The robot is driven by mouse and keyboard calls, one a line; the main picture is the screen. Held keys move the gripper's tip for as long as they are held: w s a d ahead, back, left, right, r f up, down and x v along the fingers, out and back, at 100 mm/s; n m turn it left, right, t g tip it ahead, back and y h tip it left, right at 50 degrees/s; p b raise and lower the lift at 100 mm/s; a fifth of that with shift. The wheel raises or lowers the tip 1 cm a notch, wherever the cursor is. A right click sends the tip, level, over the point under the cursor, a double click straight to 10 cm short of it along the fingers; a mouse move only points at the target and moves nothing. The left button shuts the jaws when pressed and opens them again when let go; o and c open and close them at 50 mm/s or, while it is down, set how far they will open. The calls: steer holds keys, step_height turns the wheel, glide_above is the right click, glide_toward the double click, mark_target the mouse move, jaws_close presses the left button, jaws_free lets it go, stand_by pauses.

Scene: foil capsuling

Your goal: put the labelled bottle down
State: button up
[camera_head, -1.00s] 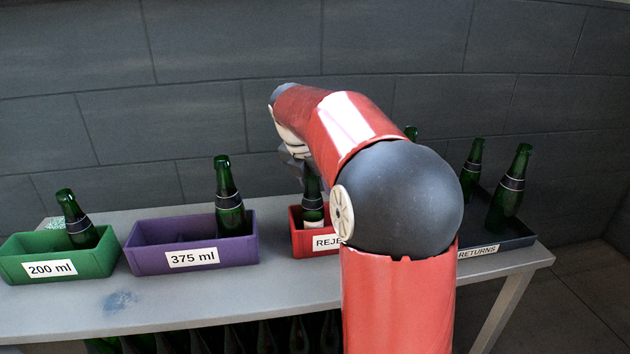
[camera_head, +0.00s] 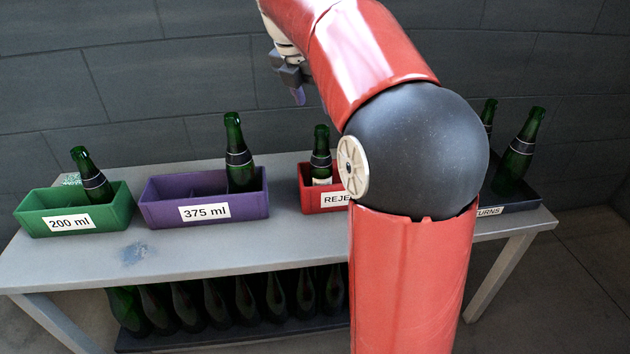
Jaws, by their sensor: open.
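The labelled bottle (camera_head: 320,158) is dark green with a dark neck band and a whitish label low on its body. It stands in the red bin (camera_head: 318,201), whose sign is partly hidden by my arm and reads "REJE". The bin wall hides the bottle's base. My gripper (camera_head: 299,93) is above and slightly left of the bottle, apart from it, with its fingers pointing down. It is open, and nothing shows between its fingers.
A green bin (camera_head: 120,212) marked 200 ml and a purple bin (camera_head: 160,213) marked 375 ml each hold a bottle. A dark returns tray (camera_head: 528,200) at right holds bottles. Several bottles (camera_head: 245,300) stand on the lower shelf. The table front (camera_head: 220,248) is clear.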

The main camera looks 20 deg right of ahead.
steer(key=s+a+f+m+t+y, duration=0.1)
steer(key=s+a+f+m, duration=0.2)
steer(key=s+m, duration=0.5)
steer(key=s+a+f+m+t+y, duration=0.1)
steer(key=s+a+f+m, duration=0.3)
steer(key=s+f+m, duration=0.2)
steer(key=s+a+f+m+t+y, duration=0.1)
steer(key=s+a+f+m, duration=0.3)
steer(key=s+m, duration=0.6)
steer(key=shift+s+f+y, duration=0.3)
steer(key=shift+s+f, duration=0.4)
steer(key=shift+f, duration=0.05)
steer(key=shift+a, duration=0.1)
